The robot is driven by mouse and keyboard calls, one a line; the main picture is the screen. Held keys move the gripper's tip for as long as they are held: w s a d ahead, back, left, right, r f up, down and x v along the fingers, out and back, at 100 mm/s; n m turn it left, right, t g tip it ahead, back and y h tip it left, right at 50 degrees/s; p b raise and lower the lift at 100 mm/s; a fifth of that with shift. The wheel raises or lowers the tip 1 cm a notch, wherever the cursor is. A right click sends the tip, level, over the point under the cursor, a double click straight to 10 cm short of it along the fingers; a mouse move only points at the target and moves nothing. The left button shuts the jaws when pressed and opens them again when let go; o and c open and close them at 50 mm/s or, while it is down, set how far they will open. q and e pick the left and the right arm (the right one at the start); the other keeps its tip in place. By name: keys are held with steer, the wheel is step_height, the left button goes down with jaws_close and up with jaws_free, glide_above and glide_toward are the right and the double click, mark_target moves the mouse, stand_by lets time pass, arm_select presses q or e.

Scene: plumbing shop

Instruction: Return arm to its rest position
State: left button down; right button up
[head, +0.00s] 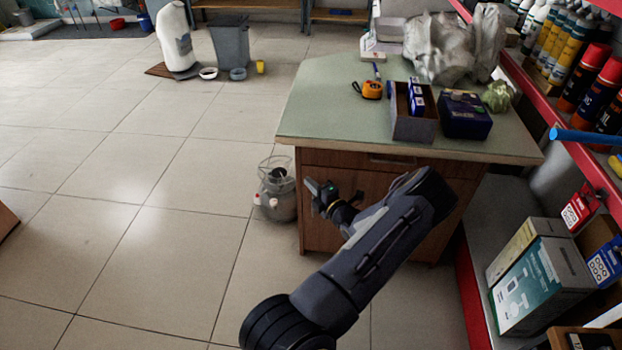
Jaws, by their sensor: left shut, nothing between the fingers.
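My left arm reaches up from the bottom middle and bends back to the left at its elbow. My left gripper (318,190) is shut and empty. It is in front of the left end of the wooden counter's drawer front, below the green top. My right gripper does not show.
The green-topped counter (330,105) holds an open box (413,128), a dark blue box (465,117), an orange tape measure (371,90) and plastic bags (450,45). Red-edged shelves (545,95) with cans and boxes line the right. The tiled floor at left is mostly clear.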

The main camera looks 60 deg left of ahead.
arm_select(q)
steer(key=d+p, duration=0.1)
steer(key=d, duration=0.9)
steer(key=shift+w+d, duration=0.15)
steer(key=shift+w, duration=0.2)
steer(key=s+d+r+n+g+h, duration=0.2)
steer(key=s+d+r+n+h, duration=0.3)
steer(key=n, duration=0.5)
steer(key=s+d+r+n+g+h, duration=0.35)
steer(key=n+h, duration=0.25)
steer(key=n, duration=0.4)
steer(key=s+d+r+n+t+h, duration=0.3)
steer(key=d+r+n+t+h, duration=0.25)
steer(key=d+r+n, duration=0.4)
steer(key=s+d+r+n+t+h, duration=0.3)
steer(key=d+r+n+t+h, duration=0.3)
steer(key=d, duration=0.7)
step_height(320, 180, up, 22)
steer(key=n+p, duration=0.1)
steer(key=p, duration=2.1)
steer(key=shift+s+d+t+y, duration=0.2)
steer(key=shift+d+t+y, duration=0.05)
steer(key=shift+t+y, duration=0.1)
steer(key=shift+r+n, duration=0.1)
steer(key=shift+n, duration=0.15)
